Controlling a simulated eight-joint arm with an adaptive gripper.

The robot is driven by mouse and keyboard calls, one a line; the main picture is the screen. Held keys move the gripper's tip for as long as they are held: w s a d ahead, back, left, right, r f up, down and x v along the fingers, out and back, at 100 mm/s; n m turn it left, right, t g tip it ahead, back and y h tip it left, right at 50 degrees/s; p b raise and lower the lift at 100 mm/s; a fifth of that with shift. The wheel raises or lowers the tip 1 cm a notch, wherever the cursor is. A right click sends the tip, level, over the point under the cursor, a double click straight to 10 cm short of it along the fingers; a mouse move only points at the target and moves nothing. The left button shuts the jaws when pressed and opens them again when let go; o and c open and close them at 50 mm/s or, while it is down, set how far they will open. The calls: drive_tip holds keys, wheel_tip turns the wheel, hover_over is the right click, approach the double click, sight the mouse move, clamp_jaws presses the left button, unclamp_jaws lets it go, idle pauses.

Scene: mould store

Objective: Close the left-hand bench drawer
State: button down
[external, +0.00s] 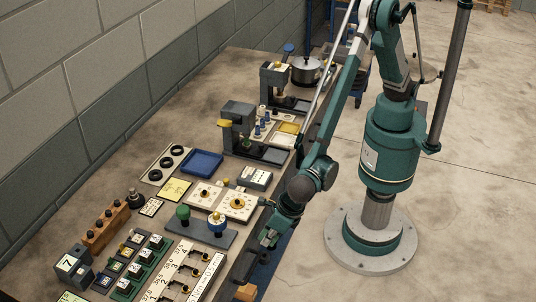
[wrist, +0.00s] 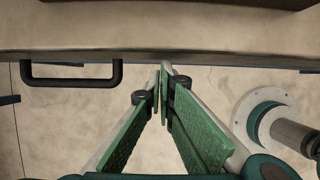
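My gripper (wrist: 162,72) has its two green-padded fingers converging, with the tips together and nothing visible between them. In the external view my gripper (external: 268,238) hangs low beside the front edge of the bench (external: 240,264). In the wrist view a black bar handle (wrist: 72,82) projects from under the bench edge, left of my fingertips and apart from them. My fingertips are just short of the bench edge in that picture. The left-hand drawer itself is not clearly visible; I cannot tell which drawer the handle belongs to or how far it is open.
The bench top carries a blue tray (external: 202,162), a green knob (external: 183,212), a pot (external: 306,70), a grey press (external: 238,122) and several small blocks. An orange-brown block (external: 246,292) shows at the bench's near front edge. Open concrete floor (external: 470,200) lies to the right.

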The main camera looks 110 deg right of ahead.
drive_tip(key=shift+w+d, duration=0.3)
drive_tip(key=shift+d, duration=0.05)
drive_tip(key=s+a+r+p, duration=0.1)
drive_tip(key=s+a+r, duration=0.5)
drive_tip(key=r, duration=0.3)
drive_tip(key=shift+r+p, duration=0.15)
drive_tip(key=shift+p, duration=0.25)
